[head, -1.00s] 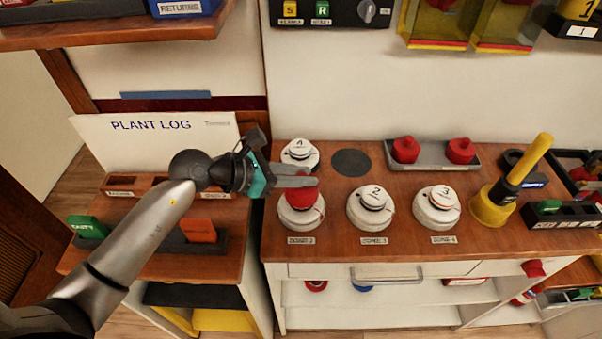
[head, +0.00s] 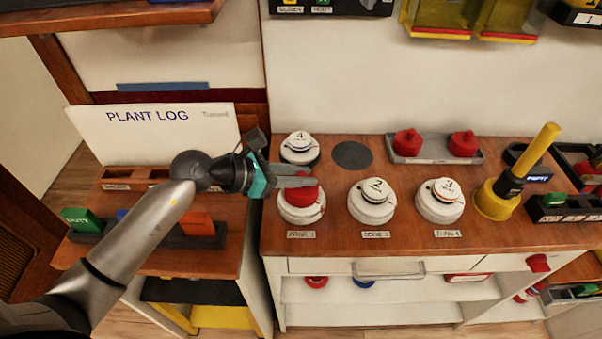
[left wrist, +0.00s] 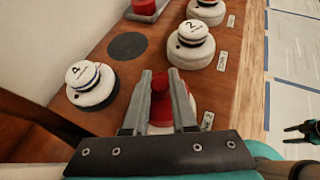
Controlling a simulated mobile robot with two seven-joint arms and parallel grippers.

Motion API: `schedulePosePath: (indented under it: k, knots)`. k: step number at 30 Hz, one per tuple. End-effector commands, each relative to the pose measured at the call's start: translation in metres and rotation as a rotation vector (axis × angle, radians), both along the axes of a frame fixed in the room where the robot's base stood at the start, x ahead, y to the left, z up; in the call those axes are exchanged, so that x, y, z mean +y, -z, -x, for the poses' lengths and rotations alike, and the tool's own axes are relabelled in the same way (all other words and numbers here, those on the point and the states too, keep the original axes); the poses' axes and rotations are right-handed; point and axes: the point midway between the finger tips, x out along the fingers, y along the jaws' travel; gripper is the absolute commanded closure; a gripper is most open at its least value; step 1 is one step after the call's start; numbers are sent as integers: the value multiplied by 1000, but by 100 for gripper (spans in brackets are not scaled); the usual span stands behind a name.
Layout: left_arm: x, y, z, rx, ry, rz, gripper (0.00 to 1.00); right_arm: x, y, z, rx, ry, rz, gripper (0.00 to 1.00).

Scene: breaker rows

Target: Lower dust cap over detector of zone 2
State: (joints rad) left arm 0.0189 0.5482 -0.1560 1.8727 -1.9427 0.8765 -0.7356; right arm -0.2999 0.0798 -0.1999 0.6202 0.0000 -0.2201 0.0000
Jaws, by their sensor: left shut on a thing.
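My left gripper (head: 306,181) is shut on a red dust cap (head: 301,193), at the white detector (head: 302,213) in the front left of the bench. The cap covers that detector's top; I cannot tell whether it is fully seated. In the left wrist view the cap (left wrist: 178,100) is between the fingers, with white detector base showing around it. The label in front appears to read zone 2. The detector marked 2 (head: 372,207) stands uncapped to the right, behind another label. A dark gripper, likely my right (left wrist: 298,130), shows small at the left wrist view's right edge.
Detector 4 (head: 300,150) stands close behind the cap, and detector 3 (head: 440,205) stands further right. A grey tray (head: 435,158) holds two red caps. A dark round spot (head: 351,156) is bare. A yellow-handled tool (head: 510,185) stands at right.

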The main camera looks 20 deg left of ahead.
Motion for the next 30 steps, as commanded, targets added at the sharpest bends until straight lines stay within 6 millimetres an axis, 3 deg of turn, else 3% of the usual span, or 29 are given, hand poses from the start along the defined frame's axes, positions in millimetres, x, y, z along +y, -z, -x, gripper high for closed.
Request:
schedulePosePath:
  k: [1,2,11,22,30]
  knots:
    - [0,2,0,0,0,0,100,0,2,0,0,0,0,50]
    - [0,2,0,0,0,0,74,0,2,0,0,0,0,50]
    - [0,1,0,0,0,0,40,0,1,0,0,0,0,50]
    - [5,-2,4,1,0,-2,40,0,0,0,0,0,0,50]
    - [35,-23,32,3,2,-7,40,0,-2,0,0,0,0,50]
